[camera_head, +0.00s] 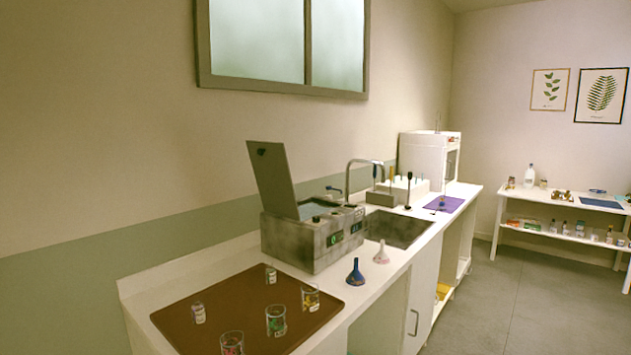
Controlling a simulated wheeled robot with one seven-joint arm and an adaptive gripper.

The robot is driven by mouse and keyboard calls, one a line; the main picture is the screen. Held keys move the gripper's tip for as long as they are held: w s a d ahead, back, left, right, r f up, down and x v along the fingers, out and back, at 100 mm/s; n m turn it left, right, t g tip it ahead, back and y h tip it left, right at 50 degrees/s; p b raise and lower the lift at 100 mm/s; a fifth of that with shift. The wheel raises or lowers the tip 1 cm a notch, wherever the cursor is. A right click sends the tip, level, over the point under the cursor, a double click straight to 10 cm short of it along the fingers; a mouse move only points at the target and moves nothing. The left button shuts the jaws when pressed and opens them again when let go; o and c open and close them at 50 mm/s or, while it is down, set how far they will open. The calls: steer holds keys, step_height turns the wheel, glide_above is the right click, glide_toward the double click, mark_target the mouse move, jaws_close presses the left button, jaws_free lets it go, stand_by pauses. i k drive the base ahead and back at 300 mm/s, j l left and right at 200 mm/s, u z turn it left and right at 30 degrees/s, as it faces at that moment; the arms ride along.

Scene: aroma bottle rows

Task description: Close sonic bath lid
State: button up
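The sonic bath (315,240) is a grey metal box on the white counter, with buttons or labels on its front. Its lid (272,180) is a grey panel standing up and open at the left end of the box, leaning back slightly. A dark knob or handle shows near the top of the lid. The bath's opening shows a pale blue inside. My gripper is not in view, so whether it is open or shut does not show.
A brown tray (180,318) with several small glasses and jars lies left of the bath. A blue funnel (355,273) and a pinkish funnel (381,252) stand at its front right. A sink (400,230) with a tap is behind. The floor (490,310) at right is clear.

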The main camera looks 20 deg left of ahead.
mark_target(269, 163)
steer(key=u, duration=0.95)
